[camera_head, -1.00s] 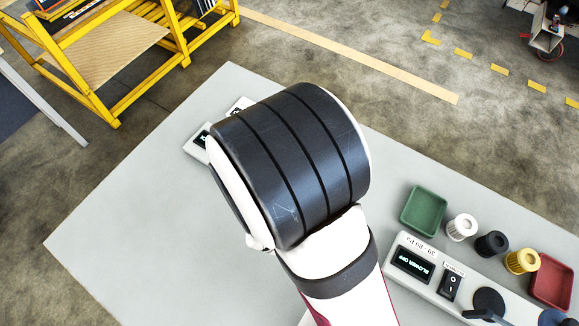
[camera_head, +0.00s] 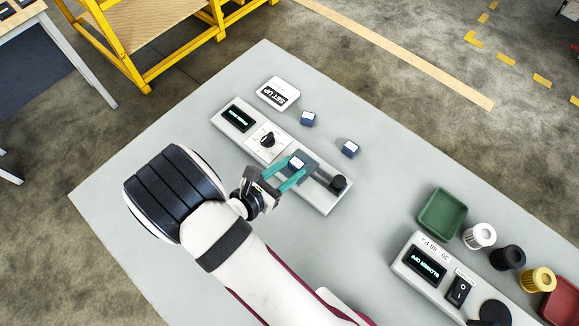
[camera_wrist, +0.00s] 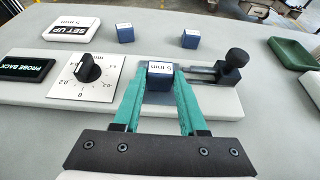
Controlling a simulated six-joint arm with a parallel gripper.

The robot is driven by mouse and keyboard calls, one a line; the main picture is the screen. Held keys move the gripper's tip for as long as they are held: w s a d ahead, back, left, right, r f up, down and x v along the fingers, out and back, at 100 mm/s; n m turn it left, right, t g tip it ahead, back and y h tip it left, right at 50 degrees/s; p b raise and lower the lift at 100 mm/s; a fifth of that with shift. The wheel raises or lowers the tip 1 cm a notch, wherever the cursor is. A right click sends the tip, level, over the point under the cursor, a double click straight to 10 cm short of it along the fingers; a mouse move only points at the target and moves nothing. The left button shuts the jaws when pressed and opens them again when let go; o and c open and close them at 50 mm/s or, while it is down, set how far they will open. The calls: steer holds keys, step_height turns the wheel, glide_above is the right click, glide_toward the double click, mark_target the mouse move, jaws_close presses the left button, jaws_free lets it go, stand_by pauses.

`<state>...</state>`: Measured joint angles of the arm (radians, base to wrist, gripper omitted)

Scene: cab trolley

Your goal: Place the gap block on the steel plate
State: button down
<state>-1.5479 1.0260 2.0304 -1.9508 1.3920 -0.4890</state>
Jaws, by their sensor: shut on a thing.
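My gripper (camera_head: 296,166) has teal fingers shut on a small blue gap block (camera_wrist: 159,69) with a white "5 mm" label. In the wrist view my fingertips (camera_wrist: 163,72) hold it from both sides, label up. It is over the grey gauge base, between the dial and the black knob. A dark grey flat piece (camera_head: 307,158) shows beside the block; it may be the steel plate. I cannot tell whether the block touches it. Two other blue blocks stand on the bench behind the base, one at left (camera_wrist: 125,34) and one at right (camera_wrist: 190,40).
The gauge base (camera_head: 322,206) carries a "PROBE BACK" display (camera_wrist: 25,68), a dial (camera_wrist: 90,70) and a black knob (camera_wrist: 235,62) on a slide. A "SET UP" sign (camera_head: 278,94) lies behind. A green tray (camera_head: 440,214) and a blower panel (camera_head: 425,268) are at right.

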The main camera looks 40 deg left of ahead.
steer(key=shift+f, duration=0.1)
steer(key=shift+c, duration=2.2)
jaws_free()
